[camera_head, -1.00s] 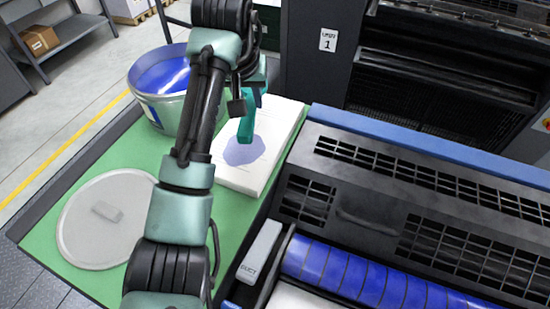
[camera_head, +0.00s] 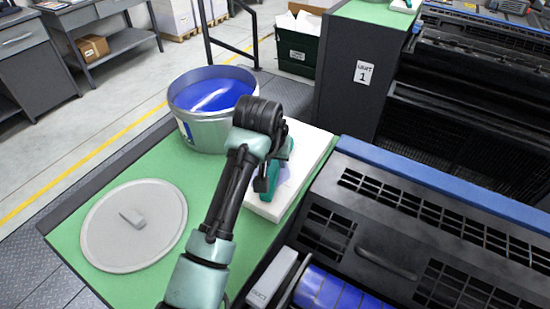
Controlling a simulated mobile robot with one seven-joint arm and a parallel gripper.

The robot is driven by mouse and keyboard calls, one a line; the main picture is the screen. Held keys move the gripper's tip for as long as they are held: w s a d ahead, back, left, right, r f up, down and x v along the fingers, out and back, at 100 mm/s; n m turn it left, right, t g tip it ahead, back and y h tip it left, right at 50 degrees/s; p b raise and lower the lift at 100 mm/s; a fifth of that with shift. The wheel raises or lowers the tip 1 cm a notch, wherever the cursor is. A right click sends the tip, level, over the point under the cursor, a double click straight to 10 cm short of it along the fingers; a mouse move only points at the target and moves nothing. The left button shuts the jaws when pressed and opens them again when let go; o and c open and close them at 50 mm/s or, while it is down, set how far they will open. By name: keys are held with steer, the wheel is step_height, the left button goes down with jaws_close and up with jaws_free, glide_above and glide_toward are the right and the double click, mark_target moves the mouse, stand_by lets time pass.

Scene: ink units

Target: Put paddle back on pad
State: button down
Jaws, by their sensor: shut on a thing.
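My gripper (camera_head: 268,177) is over the pad's near left part and shut on the paddle. My wrist hides much of the gripper, the paddle's upper part and the pad's left side.
A bucket of blue ink (camera_head: 210,100) stands left behind the pad. A round grey lid (camera_head: 110,235) lies on the green top (camera_head: 150,165) at left. The black press cover (camera_head: 420,225) with blue rollers (camera_head: 335,292) is close at right. Green surface between lid and arm is clear.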

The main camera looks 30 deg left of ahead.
steer(key=c, duration=0.7)
jaws_free()
steer(key=shift+f, duration=0.1)
steer(key=b+v, duration=0.1)
steer(key=v, duration=1.1)
steer(key=shift+d, duration=0.1)
